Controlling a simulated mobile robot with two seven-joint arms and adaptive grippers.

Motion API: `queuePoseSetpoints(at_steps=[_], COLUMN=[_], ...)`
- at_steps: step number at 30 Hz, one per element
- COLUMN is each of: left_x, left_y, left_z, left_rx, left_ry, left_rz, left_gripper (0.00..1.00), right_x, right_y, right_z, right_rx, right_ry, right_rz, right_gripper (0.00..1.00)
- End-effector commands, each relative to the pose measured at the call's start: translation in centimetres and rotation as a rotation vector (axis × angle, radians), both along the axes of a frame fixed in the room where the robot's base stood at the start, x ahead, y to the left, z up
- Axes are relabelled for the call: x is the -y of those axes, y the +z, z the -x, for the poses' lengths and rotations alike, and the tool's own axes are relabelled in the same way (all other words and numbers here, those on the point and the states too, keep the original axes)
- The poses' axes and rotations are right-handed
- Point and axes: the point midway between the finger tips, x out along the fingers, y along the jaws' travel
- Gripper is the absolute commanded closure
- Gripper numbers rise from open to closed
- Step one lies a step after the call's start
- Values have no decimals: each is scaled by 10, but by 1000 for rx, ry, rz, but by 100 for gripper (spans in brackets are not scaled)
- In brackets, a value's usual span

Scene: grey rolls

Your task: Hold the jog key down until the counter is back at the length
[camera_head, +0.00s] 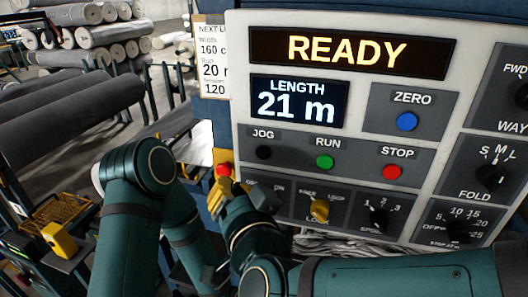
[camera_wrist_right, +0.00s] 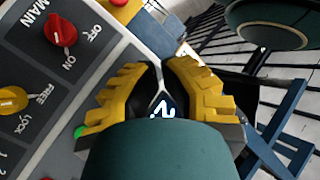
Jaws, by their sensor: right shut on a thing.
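The control panel fills the right of the head view. Its JOG key (camera_head: 263,152) is black and uncovered there. The LENGTH counter (camera_head: 299,103) reads 21 m, and the display above (camera_head: 350,51) reads READY. My right gripper (camera_head: 232,190) is below and left of the JOG key, in front of the panel's lower left.
Beside the JOG key are the green RUN key (camera_head: 325,162) and red STOP key (camera_head: 392,172). The blue ZERO key (camera_head: 407,121) is above. A red button (camera_head: 223,169) is left of the panel. The red MAIN knob (camera_wrist_right: 60,30) shows in the wrist view. Grey rolls (camera_head: 60,115) lie behind.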

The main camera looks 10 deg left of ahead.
Motion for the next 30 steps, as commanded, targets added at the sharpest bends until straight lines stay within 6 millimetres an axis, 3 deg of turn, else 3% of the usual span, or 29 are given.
queuePoseSetpoints(at_steps=[8,21,30], left_x=[0,1,1], left_y=[-3,-12,-16], left_z=[0,1,3], left_rx=[0,-3,-7], left_ry=[-1,-3,-7], left_rz=[0,-1,1], left_gripper=[29,29,29], right_x=[1,3,3], right_y=[-1,-1,-1], right_z=[-17,-72,-88], right_rx=[-2,0,-1], right_ry=[-3,-1,0], right_rz=[-1,-1,1], right_gripper=[100,100,100])
